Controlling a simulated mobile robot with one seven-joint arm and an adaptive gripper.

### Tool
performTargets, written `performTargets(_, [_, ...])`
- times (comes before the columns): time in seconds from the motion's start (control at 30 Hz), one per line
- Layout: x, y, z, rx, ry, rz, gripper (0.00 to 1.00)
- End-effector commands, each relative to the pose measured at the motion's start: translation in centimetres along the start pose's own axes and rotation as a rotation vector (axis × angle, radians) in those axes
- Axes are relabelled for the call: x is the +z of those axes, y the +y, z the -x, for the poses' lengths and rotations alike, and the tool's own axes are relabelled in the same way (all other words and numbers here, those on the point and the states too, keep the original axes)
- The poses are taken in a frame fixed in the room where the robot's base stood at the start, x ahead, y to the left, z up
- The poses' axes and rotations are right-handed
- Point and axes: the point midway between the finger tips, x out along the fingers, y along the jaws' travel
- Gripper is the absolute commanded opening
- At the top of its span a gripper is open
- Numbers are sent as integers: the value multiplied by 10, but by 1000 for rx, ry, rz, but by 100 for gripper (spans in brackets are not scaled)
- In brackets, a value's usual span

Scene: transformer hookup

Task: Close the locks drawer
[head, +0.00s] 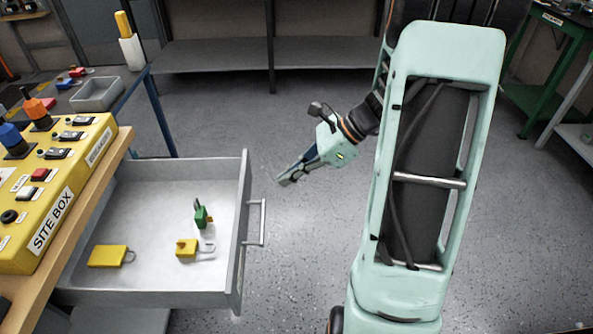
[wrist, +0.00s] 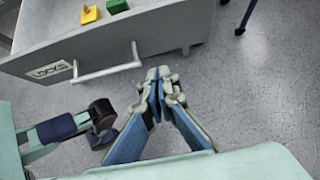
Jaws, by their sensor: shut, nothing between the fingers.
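The locks drawer (head: 150,294) is pulled out to the right from under the bench in the head view. Its grey front carries a bar handle (head: 262,222). Two yellow padlocks (head: 108,256) and a green lock-like item (head: 201,216) lie in it. In the wrist view the drawer front (wrist: 150,38) shows a "LOCKS" label and the handle (wrist: 108,73). My gripper (head: 284,182) is shut and empty, to the right of the drawer front and apart from it. In the wrist view my gripper's fingertips (wrist: 160,75) are just right of the handle, with no contact visible.
A yellow site box (head: 52,195) stands on the bench above the drawer. A grey bin (head: 97,94) sits on a table behind. Shelves (head: 215,52) line the back wall. The floor (head: 300,275) right of the drawer is clear around my gripper.

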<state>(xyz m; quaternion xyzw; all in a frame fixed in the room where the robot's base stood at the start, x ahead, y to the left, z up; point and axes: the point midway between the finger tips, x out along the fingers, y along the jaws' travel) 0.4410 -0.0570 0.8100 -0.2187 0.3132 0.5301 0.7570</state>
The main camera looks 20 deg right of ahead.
Motion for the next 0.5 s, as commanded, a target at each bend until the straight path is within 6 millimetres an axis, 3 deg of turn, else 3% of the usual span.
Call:
performTargets(0.03, [-2,1,-16,5,-1,1,0])
performTargets(0.2, [-2,1,-50,4,0,1,0])
performTargets(0.5, [26,0,-70,0,1,1,0])
